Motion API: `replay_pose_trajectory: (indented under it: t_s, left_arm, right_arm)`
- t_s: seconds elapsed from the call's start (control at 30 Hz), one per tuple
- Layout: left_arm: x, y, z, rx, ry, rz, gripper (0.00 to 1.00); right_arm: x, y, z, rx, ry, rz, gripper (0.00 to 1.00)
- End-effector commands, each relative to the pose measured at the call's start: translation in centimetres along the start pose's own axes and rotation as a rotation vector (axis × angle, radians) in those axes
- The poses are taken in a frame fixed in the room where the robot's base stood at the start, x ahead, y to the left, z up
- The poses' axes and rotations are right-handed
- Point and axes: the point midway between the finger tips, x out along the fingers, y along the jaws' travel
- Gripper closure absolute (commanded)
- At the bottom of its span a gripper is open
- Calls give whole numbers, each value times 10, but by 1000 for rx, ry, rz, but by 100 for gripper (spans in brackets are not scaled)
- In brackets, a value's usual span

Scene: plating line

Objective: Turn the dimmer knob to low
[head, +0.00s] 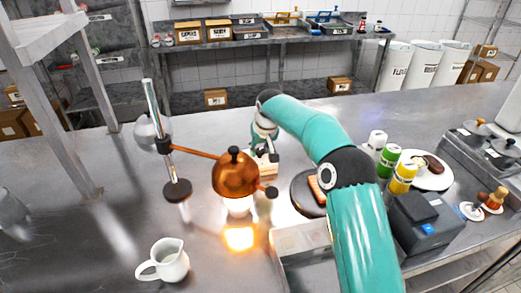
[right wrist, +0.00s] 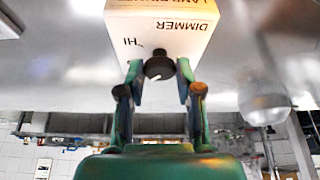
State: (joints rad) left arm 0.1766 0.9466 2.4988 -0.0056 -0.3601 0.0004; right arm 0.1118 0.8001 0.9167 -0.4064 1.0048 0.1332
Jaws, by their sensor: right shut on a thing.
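The dimmer box is white with the printed words DIMMER and HI, upside down in the right wrist view (right wrist: 165,28). Its round black knob (right wrist: 159,68) sticks out of the near face, with a small light mark on it. In the head view the box (head: 265,163) is mostly hidden behind the lamp and my arm, and the knob cannot be made out. My right gripper (right wrist: 160,80) is shut on the knob, a fingertip on each side of it. It also shows in the head view (head: 266,146). My left gripper is not in view.
A copper heat lamp (head: 235,175) on a chrome stand (head: 155,115) hangs close to the box, glowing over the counter. A white jug (head: 163,262) stands front left.

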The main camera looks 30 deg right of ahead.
Motion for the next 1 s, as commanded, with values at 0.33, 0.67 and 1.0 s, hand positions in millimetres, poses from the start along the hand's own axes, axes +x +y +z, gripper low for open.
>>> replay_pose_trajectory:
  t_s: [0.33,0.67,1.0]
  left_arm:
    - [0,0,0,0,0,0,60]
    - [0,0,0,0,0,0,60]
    - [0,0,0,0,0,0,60]
  right_arm:
    - [0,-2,0,164,0,67,100]
    - [0,-2,0,201,-1,81,100]
    - [0,-2,0,200,-1,80,50]
